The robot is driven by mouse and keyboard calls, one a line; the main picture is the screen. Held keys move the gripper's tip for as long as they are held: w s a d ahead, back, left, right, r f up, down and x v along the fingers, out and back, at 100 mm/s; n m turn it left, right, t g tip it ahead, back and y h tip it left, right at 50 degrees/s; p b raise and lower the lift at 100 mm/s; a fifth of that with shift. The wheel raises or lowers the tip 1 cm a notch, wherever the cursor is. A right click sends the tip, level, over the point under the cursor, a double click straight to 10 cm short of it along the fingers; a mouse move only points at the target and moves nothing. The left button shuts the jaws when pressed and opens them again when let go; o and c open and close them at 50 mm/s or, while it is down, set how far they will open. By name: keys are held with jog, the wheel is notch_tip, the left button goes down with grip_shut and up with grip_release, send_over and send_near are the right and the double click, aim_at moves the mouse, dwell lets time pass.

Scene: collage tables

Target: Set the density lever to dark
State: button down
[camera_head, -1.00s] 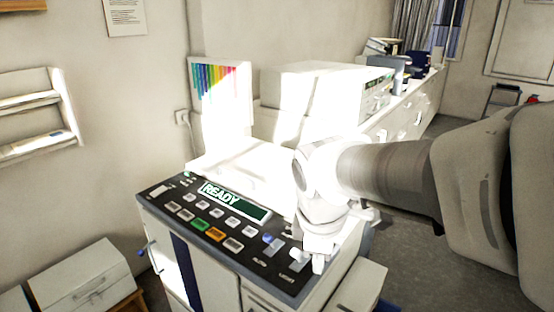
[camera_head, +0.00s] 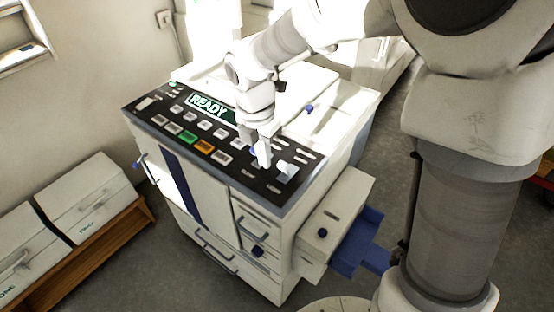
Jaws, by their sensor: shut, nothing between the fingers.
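The copier's black control panel (camera_head: 165,117) fills the front top edge of the machine and its display reads READY. My gripper (camera_head: 264,160) points down over the right half of the panel, its fingers shut and empty. A pale slider knob (camera_head: 287,171) stands on the panel just right of the fingertips, with a small gap visible between them. A bit of a blue knob (camera_head: 253,152) shows beside the fingers, partly hidden by them. The labels are too small to read, so I cannot tell for certain which knob is the density lever or its setting.
Rows of buttons, including a green one (camera_head: 188,138) and an orange one (camera_head: 204,147), lie left of my gripper. A side unit (camera_head: 335,215) with a blue tray (camera_head: 362,243) juts out at the copier's right. White boxes (camera_head: 88,195) sit on a wooden bench at left.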

aim_at(285, 169)
jog(key=shift+f, duration=0.15)
jog(key=f, duration=0.6)
jog(key=f+b, duration=0.1)
jog(key=f, duration=0.2)
jog(key=shift+w+d, duration=0.3)
jog(key=shift+w+d+r+p, duration=0.2)
jog(key=shift+w+d, duration=0.25)
jog(key=shift+w, duration=0.1)
jog(key=shift+w+d+r+p, duration=0.2)
jog(key=shift+w+d, duration=0.2)
jog(key=shift+w, duration=0.15)
jog(key=shift+w+d+r, duration=0.1)
jog(key=shift+w+d, duration=0.25)
jog(key=shift+w, duration=0.1)
jog(key=shift+r+p, duration=0.15)
jog(key=shift+p, duration=0.15)
